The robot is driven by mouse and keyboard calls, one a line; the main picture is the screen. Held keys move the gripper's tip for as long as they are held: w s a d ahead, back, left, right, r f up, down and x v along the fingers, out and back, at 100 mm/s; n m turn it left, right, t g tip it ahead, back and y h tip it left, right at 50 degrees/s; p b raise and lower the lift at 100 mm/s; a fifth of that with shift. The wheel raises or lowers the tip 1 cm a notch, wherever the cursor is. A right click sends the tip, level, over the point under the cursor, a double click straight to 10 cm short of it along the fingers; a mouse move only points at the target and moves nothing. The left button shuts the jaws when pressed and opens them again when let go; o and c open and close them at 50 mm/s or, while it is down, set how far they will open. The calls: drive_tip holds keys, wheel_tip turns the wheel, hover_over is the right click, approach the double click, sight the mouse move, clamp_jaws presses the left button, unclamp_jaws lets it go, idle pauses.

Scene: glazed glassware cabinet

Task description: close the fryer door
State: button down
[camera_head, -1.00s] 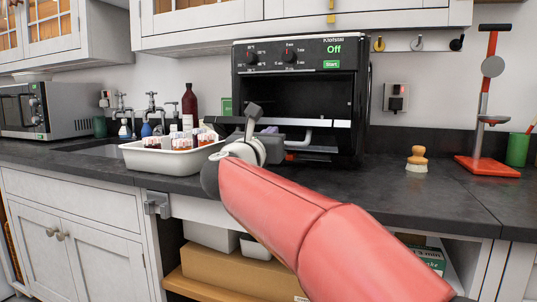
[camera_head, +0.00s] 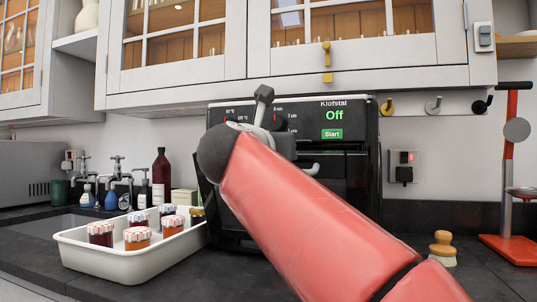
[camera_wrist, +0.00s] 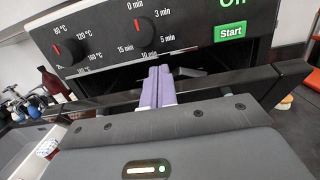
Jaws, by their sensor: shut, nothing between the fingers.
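The fryer (camera_head: 352,109) is a black countertop unit with dials, a green "Off" display and a Start button. Its door (camera_head: 345,190) is raised but tilted out from the body, its left edge jutting forward; my red arm hides much of it. A pale handle (camera_head: 312,169) shows right of my wrist. In the wrist view, my gripper (camera_wrist: 160,73) has its purple fingers together and empty. They reach over the dark top edge of the door (camera_wrist: 285,78), below the dials, with a dark gap beyond. Whether they touch the door is unclear.
A white tray (camera_head: 70,240) with several jars stands close to the fryer's left. A wooden-knobbed brush (camera_head: 442,245) and a red stand (camera_head: 510,245) are on the counter to the right. Wall cabinets (camera_head: 180,85) hang above. Taps and bottles stand at the back left.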

drive_tip(key=shift+w+d+r+g, duration=0.15)
drive_tip(key=shift+w+g, duration=0.05)
drive_tip(key=shift+w, duration=0.2)
drive_tip(key=shift+w+d+r+g, duration=0.15)
drive_tip(key=shift+w+g, duration=0.05)
drive_tip(key=shift+w, duration=0.2)
drive_tip(key=shift+s+f, duration=0.1)
drive_tip(key=shift+s, duration=0.05)
idle(0.7)
